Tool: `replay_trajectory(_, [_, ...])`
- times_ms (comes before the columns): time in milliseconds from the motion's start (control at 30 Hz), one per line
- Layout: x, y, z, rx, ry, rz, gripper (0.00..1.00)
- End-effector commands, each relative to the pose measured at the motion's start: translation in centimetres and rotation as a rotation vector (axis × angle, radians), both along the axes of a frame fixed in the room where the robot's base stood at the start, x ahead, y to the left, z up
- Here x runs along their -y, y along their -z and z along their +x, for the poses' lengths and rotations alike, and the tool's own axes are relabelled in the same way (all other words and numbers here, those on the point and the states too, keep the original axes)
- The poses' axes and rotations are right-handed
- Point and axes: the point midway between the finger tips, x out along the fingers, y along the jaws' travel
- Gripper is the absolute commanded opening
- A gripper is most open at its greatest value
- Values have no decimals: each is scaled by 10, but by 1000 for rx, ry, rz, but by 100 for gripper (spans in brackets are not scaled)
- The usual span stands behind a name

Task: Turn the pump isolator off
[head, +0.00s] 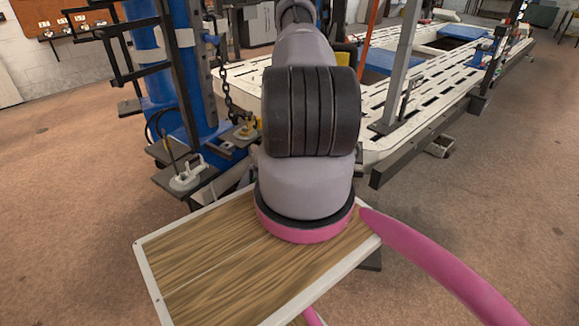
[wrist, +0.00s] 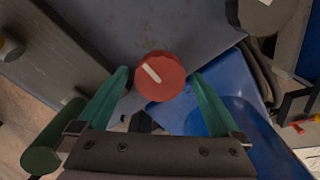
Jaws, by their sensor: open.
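The pump isolator appears to be the round red knob (wrist: 162,82) in the wrist view, with a short white bar on its face. The bar slants from upper left to lower right. My gripper (wrist: 159,74) is open, with one green finger to the left of the knob and one to the right. The knob shows between and slightly beyond the fingertips, and a gap shows on each side. I cannot tell how far the fingertips are from it in depth. In the head view my arm hides the gripper and I cannot make out the knob.
In the wrist view a grey panel (wrist: 185,25) lies behind the knob and a blue part (wrist: 235,110) to its right. In the head view a blue post (head: 150,60) with a chain (head: 226,80) stands left of my arm. The white slotted bench (head: 400,105) extends right. Floor is clear at right.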

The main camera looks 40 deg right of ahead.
Motion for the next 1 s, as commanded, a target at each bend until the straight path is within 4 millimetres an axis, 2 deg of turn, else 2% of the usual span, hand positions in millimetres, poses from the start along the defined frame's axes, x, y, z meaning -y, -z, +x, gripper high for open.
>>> replay_trajectory(267, [0, 2, 0, 0, 0, 0, 100])
replay_trajectory(300, [0, 2, 0, 0, 0, 0, 92])
replay_trajectory(367, [0, 2, 0, 0, 0, 0, 69])
replay_trajectory(400, [0, 2, 0, 0, 0, 0, 54])
replay_trajectory(500, [0, 2, 0, 0, 0, 0, 18])
replay_trajectory(767, [0, 2, 0, 0, -24, 0, 18])
replay_trajectory(1000, [0, 2, 0, 0, -139, 0, 18])
